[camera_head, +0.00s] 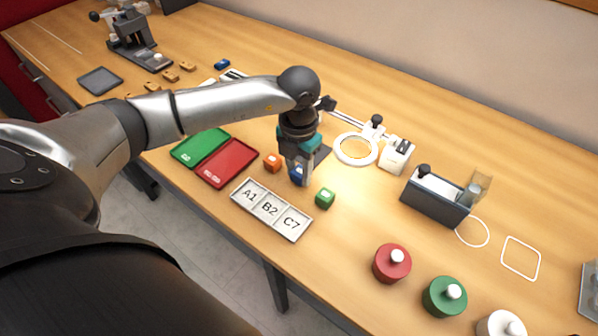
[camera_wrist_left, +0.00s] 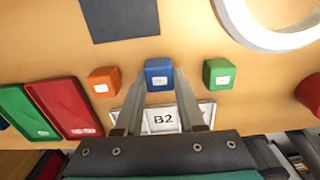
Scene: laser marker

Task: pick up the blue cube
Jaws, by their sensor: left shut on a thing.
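The blue cube (camera_head: 297,174) is at the fingertips of my left gripper (camera_head: 298,178) in the head view, low over the table. In the left wrist view the blue cube (camera_wrist_left: 159,74) sits between the two finger ends of my left gripper (camera_wrist_left: 160,88), which is shut on it. I cannot tell whether the cube still touches the table. An orange cube (camera_head: 272,162) stands to its left and a green cube (camera_head: 325,197) to its right. My right gripper is not in view.
A tray labelled A1, B2, C7 (camera_head: 246,204) lies in front of the cubes. Green (camera_head: 200,147) and red (camera_head: 229,163) trays lie left. A ring lamp (camera_head: 355,149), a dark box (camera_head: 434,198) and knobbed cylinders (camera_head: 391,263) stand right.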

